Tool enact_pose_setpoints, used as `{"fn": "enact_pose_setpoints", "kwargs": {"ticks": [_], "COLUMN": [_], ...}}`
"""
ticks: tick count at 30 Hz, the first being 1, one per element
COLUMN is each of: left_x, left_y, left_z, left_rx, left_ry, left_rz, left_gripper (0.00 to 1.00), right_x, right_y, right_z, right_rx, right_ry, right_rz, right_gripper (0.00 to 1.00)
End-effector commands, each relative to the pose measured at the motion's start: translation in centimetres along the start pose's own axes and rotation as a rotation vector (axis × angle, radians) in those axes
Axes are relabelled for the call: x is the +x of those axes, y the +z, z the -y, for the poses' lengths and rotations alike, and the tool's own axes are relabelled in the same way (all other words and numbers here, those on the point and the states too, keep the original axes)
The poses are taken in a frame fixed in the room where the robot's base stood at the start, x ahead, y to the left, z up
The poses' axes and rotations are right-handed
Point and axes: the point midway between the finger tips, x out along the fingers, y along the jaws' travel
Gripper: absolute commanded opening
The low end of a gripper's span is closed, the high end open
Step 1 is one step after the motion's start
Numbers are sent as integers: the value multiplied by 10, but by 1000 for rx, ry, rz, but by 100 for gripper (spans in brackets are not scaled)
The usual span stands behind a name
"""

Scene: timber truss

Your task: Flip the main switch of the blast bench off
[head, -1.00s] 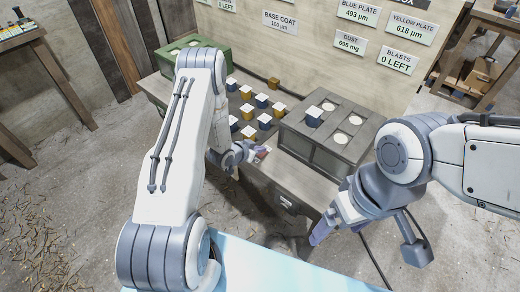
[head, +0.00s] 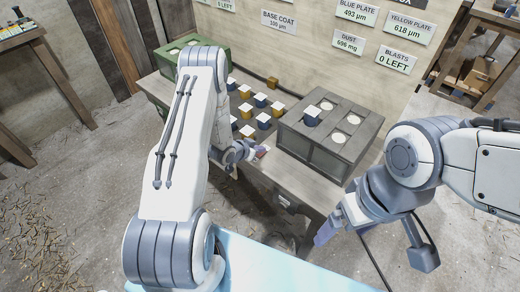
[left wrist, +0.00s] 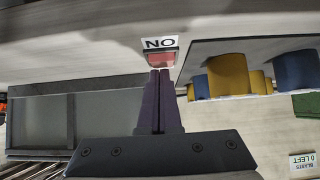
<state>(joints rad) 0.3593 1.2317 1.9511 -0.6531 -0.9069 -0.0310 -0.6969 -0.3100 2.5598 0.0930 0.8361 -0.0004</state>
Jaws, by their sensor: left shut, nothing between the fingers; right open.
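The blast bench (head: 292,185) stands in front of me. In the left wrist view its main switch (left wrist: 161,58) is a red rocker beside a white label (left wrist: 159,42) that reads ON, seen upside down. My left gripper (left wrist: 160,73) is shut and empty, its dark fingertips at the near edge of the switch. Whether they touch it I cannot tell. In the head view the left gripper (head: 252,152) is at the bench's front edge, and the switch is mostly hidden there. My right gripper (head: 327,232) is open and empty, in front of the bench on the right.
A grey box (head: 325,155) with round white openings and one blue block (head: 311,115) stands on the bench. Several blue and yellow blocks (head: 262,121) stand left of it. A green box (head: 180,48) is at the back left. A sign reads 0 blasts left (head: 396,60).

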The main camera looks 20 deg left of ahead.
Motion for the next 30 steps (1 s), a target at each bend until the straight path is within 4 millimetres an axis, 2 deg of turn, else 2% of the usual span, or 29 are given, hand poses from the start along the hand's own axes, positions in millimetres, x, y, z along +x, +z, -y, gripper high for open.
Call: {"fn": "enact_pose_setpoints", "kwargs": {"ticks": [9, 20, 23, 28, 30], "left_x": [6, 5, -1, -19, -30], "left_y": [-12, -15, -25, -54, -52], "left_z": [0, 0, 0, -4, -3], "left_rx": [1, 0, 2, 5, 2], "left_ry": [-1, -1, 0, 3, 1], "left_rz": [-2, -1, -2, -2, -1], "left_gripper": [0, 0, 0, 0, 0], "right_x": [0, -2, -10, -35, -25], "right_y": [0, 0, 0, -2, -2], "right_z": [0, 0, 1, 3, 2], "right_rx": [0, 0, 0, 0, 0], "right_ry": [0, 0, 0, 0, 0], "right_rz": [0, 0, 0, 0, -1], "right_gripper": [91, 91, 91, 91, 91]}}
